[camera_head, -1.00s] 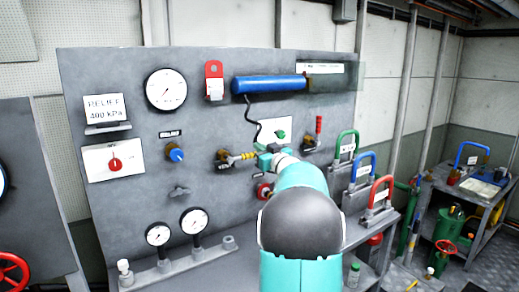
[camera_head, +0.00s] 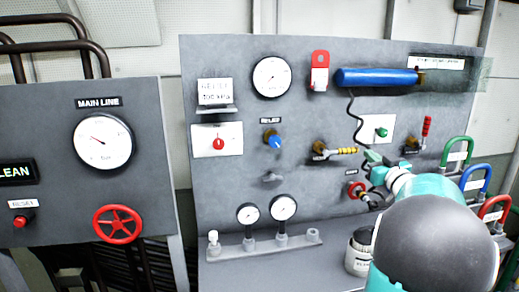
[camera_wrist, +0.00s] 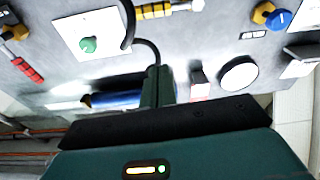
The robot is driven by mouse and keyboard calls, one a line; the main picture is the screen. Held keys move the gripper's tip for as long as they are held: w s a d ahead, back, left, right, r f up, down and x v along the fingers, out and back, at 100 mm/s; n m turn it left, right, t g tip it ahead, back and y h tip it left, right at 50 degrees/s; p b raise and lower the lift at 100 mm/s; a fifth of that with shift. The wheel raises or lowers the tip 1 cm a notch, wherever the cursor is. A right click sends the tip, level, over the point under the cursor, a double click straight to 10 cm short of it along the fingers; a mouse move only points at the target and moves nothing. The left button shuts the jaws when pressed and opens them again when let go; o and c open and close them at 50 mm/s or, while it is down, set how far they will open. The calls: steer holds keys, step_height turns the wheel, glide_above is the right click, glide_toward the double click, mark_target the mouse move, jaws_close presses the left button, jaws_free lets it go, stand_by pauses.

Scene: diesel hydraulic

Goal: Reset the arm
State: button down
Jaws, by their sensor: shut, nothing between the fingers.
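My teal arm reaches in from the lower right of the head view. My gripper (camera_head: 372,158) is small there, in front of the grey panel (camera_head: 225,185), below the green knob (camera_head: 381,132) and right of the yellow-handled valve (camera_head: 338,151). In the wrist view my gripper (camera_wrist: 158,86) shows as dark green fingers close together with nothing held. That view is upside down and also shows the green knob (camera_wrist: 88,45), the blue cylinder (camera_wrist: 115,100) and the red handle (camera_wrist: 28,70). I cannot tell how far the fingertips are from the panel.
A red knob (camera_head: 355,189) is just below my gripper. Green, blue and red padlock-like shackles (camera_head: 457,152) stand at the right. At the left is a MAIN LINE panel with a gauge (camera_head: 103,142) and red handwheel (camera_head: 117,224).

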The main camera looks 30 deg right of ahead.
steer(key=w+a+r+m+g+h, duration=0.1)
steer(key=w+a, duration=0.1)
steer(key=a, duration=0.4)
steer(key=w+a+r+m+g+h, duration=0.1)
steer(key=w+a+r+g, duration=0.1)
steer(key=a, duration=0.3)
steer(key=s+a+f+g, duration=0.2)
steer(key=a+f+g, duration=0.15)
steer(key=a, duration=1.05)
steer(key=s+a+f+n+g+y, duration=0.1)
steer(key=s+a+f+g+y, duration=0.1)
steer(key=s+a+f, duration=0.2)
steer(key=s+a+f+n+g+y, duration=0.2)
steer(key=s+a+f, duration=0.3)
steer(key=a, duration=0.8)
steer(key=s+a+f+n+g+y, duration=0.1)
steer(key=s+a+f+g+y, duration=0.1)
steer(key=s+a+f, duration=0.3)
steer(key=s+a+y, duration=0.1)
steer(key=s+a, duration=0.3)
steer(key=shift+s+a+f+g+y, duration=0.15)
steer(key=shift+s+f+g+y, duration=0.05)
steer(key=shift+g+y, duration=0.2)
